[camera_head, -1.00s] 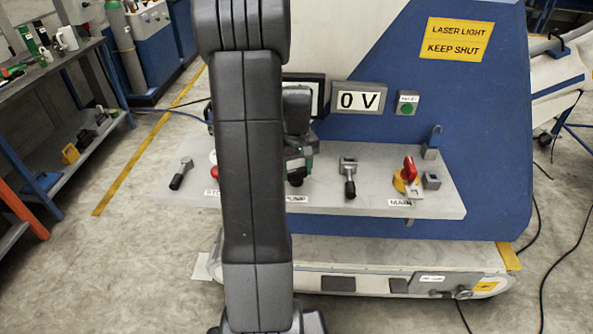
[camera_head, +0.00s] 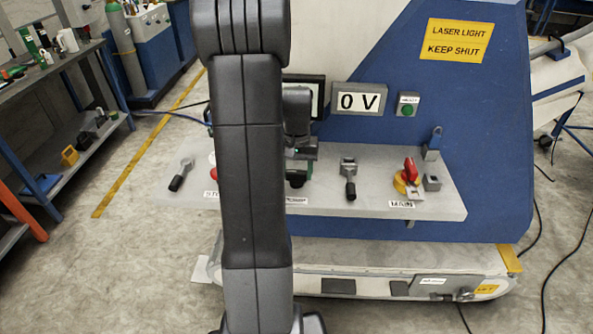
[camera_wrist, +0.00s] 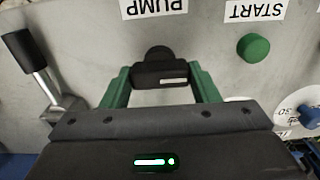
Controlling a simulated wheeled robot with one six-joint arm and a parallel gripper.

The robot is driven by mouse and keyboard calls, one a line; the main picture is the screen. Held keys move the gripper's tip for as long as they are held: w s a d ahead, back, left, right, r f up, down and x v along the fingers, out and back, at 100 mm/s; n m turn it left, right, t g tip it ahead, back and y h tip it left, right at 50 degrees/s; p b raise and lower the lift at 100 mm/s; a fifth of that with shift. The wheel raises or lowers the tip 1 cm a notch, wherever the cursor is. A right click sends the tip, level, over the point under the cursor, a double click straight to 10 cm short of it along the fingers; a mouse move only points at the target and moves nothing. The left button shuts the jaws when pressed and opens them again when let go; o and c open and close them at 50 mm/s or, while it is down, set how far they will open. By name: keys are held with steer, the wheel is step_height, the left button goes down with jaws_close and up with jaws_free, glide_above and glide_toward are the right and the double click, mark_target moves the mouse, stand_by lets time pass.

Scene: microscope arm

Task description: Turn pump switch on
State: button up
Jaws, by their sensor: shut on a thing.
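The pump switch has a black handle (camera_wrist: 160,74), which sits between the two green fingers of my gripper (camera_wrist: 161,84) in the wrist view. The fingers are shut on it, one on each side. The PUMP label (camera_wrist: 154,7) shows upside down just beyond the handle. In the head view my gripper (camera_head: 298,168) is down at the grey panel, above the PUMP label (camera_head: 296,200), partly hidden behind my arm. The switch's base is mostly hidden by my gripper.
The panel (camera_head: 440,205) also carries a lever switch (camera_head: 349,178) to the right, another lever (camera_head: 180,174) at the left and a red-and-yellow main switch (camera_head: 409,178). A green START button (camera_wrist: 253,47) and a dial (camera_wrist: 299,112) lie close to my gripper. The display (camera_head: 359,101) reads 0 V.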

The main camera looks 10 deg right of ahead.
mark_target(296, 171)
steer(key=o, duration=1)
step_height(296, 171, up, 14)
steer(key=shift+f, duration=0.1)
step_height(296, 171, down, 14)
steer(key=shift+r, duration=0.1)
stand_by(0.7)
steer(key=shift+r, duration=0.1)
